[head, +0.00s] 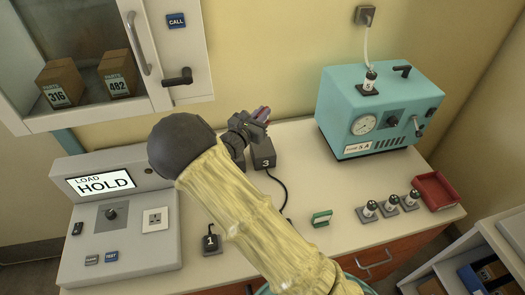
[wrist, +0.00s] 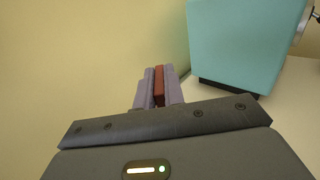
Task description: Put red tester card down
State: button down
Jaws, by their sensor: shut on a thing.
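The red tester card (wrist: 159,86) is a narrow reddish piece between the two fingers of my gripper (wrist: 160,88) in the wrist view. My gripper is shut on it. In the head view my gripper (head: 258,117) is at the back of the counter (head: 300,150), above or near the grey block marked 3 (head: 264,158). Only a small bit of the card shows there, and I cannot tell its height above the counter.
A teal machine with a gauge (head: 345,115) stands right of my gripper. Small capped vials (head: 390,203) and a red tray (head: 436,192) are at the right. A grey console reading LOAD HOLD (head: 105,185) and a block marked 1 (head: 211,242) are left. Bare counter lies mid-right.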

jog(key=shift+f+p, duration=0.6)
jog(key=shift+f, duration=2.25)
jog(key=shift+f+p, duration=0.4)
jog(key=shift+f, duration=1.65)
jog(key=shift+f, duration=0.2)
jog(key=c, duration=1.5)
grip_release()
